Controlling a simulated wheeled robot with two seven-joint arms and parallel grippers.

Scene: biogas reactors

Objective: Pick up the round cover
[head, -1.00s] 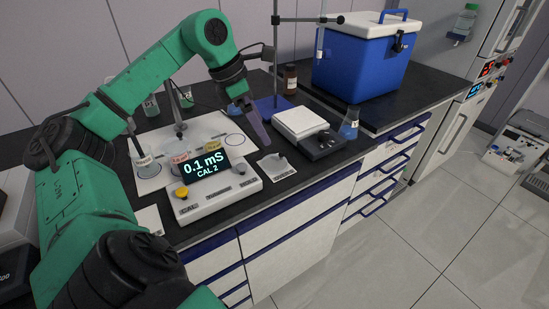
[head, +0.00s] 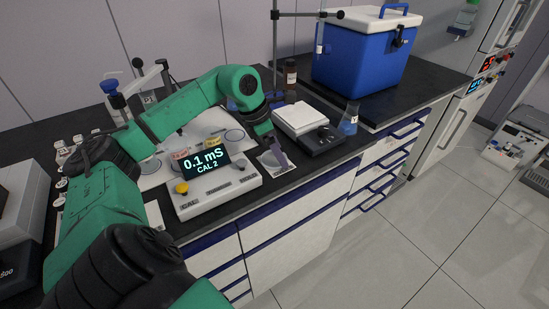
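A small white card (head: 267,167) lies on the black bench to the right of the meter with the "0.1 mS CAL 2" display (head: 206,162). The small round grey cover on this card is now largely hidden by my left gripper. My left gripper (head: 281,162) points down over the card, with its fingertips at or just above it. The fingers overlap in this view, so their gap and any contact with the cover cannot be made out. My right gripper is not in view.
A white balance (head: 299,119) with a dark front stands just right of the gripper, and a flask of blue liquid (head: 349,122) beyond it. A brown bottle (head: 290,76) and a blue cool box (head: 362,62) are behind. The bench's front edge is close.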

